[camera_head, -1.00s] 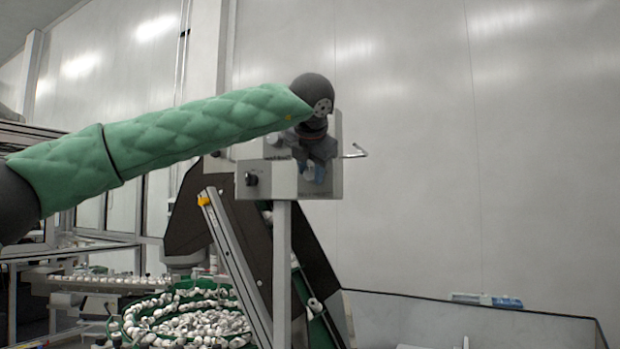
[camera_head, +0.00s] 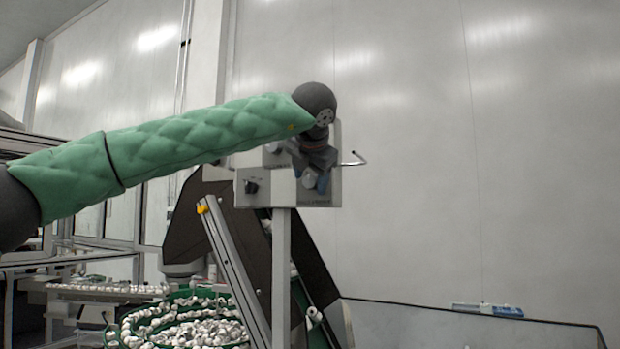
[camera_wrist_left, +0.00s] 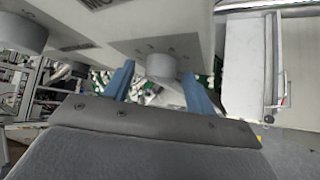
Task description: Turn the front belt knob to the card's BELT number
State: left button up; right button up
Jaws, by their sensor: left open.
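A grey control box (camera_head: 327,197) stands on a post in the middle of the head view. It carries a light round knob (camera_head: 309,178), another light knob (camera_head: 273,147) up and to the left, and a black knob (camera_head: 251,187) on its left part. My left gripper (camera_head: 315,182) is at the lower light knob, its blue fingers open. In the left wrist view the fingers (camera_wrist_left: 158,90) stand on either side of a grey knob (camera_wrist_left: 161,66), with gaps visible. A second grey knob (camera_wrist_left: 22,34) is at the upper left. The knob's setting and the card's number cannot be read.
A thin bent rod (camera_head: 352,159) sticks out right of the box. A sloping conveyor (camera_head: 235,265) runs below, beside a green bowl of white caps (camera_head: 190,325). A low clear-walled enclosure (camera_head: 450,330) is at the lower right. The space right of the box is open.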

aim_at(310, 180)
pick_arm(q)
jog(key=b+v, duration=0.1)
jog(key=v, duration=0.3)
jog(key=shift+s+r, duration=0.15)
jog(key=shift+s, duration=0.15)
jog(key=v, duration=0.3)
jog(key=shift+r+b, duration=0.1)
jog(key=shift+b, duration=0.3)
pick_arm(e)
jog(key=shift+t, duration=0.4)
jog(key=x, duration=0.5)
jog(key=shift+s+a, duration=0.3)
jog(key=shift+s, duration=0.05)
jog(key=shift+s, duration=0.1)
jog(key=shift+d, duration=0.1)
